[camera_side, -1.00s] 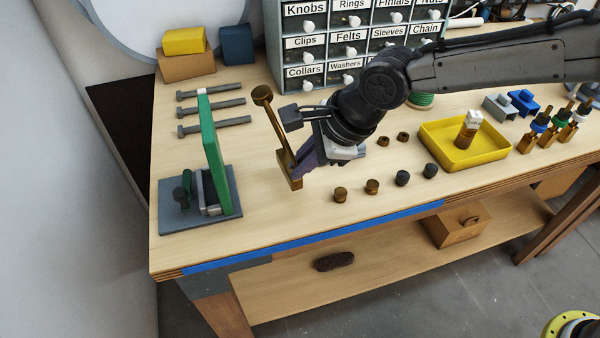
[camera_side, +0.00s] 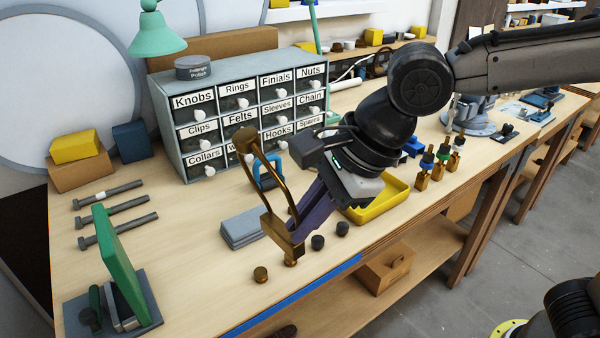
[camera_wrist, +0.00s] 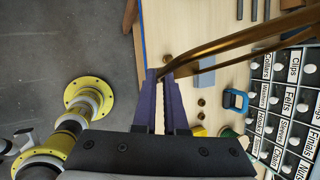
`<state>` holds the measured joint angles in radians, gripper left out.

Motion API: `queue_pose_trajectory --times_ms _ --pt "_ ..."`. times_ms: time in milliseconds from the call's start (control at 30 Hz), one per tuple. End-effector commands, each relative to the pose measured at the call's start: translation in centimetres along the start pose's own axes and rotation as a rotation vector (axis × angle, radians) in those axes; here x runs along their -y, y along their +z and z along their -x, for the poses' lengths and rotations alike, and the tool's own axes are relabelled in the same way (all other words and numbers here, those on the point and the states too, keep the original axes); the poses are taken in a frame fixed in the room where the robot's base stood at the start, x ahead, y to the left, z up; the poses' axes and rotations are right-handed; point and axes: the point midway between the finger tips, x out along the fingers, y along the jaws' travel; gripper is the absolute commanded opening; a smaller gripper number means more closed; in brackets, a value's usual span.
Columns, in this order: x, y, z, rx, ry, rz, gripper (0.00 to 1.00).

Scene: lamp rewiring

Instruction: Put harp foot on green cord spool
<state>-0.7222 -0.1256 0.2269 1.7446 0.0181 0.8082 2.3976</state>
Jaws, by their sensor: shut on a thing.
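My gripper (camera_side: 300,222) has purple fingers shut on the brass harp foot (camera_side: 283,236), a block at the lower end of the long curved brass harp (camera_side: 268,175). The harp rises up and left from the fingers to a round end. I hold it above the bench, over the row of small knobs. In the wrist view the fingers (camera_wrist: 160,75) hold the brass part, and the harp (camera_wrist: 235,42) runs off to the upper right. A green round thing, probably the green cord spool (camera_wrist: 228,133), shows partly in the wrist view; my arm seems to hide it in the side view.
Small brass and dark knobs (camera_side: 261,274) stand under my gripper. A yellow tray (camera_side: 392,200) is to the right, grey plates (camera_side: 241,228) to the left. A labelled drawer cabinet (camera_side: 215,120) stands behind. A green upright board (camera_side: 118,262) is at the front left.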

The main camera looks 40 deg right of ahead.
Motion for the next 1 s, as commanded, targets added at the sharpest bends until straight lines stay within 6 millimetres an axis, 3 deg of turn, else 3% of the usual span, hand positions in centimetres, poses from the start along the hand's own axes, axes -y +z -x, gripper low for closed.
queue_pose_trajectory --times_ms 167,267,400,600,800,1000 --pt "4.6 -1.8 1.9 -0.034 -0.052 -0.141 0.00" --pt "7.7 -4.0 3.0 -0.064 -0.087 -0.241 0.00" --pt "12.2 -8.1 5.1 -0.107 -0.152 -0.395 0.00" --pt "17.4 -14.9 8.3 -0.164 -0.245 -0.590 0.00" --pt "19.9 -20.1 10.4 -0.198 -0.310 -0.704 0.00" --pt "20.4 -22.4 11.0 -0.212 -0.322 -0.742 0.00"
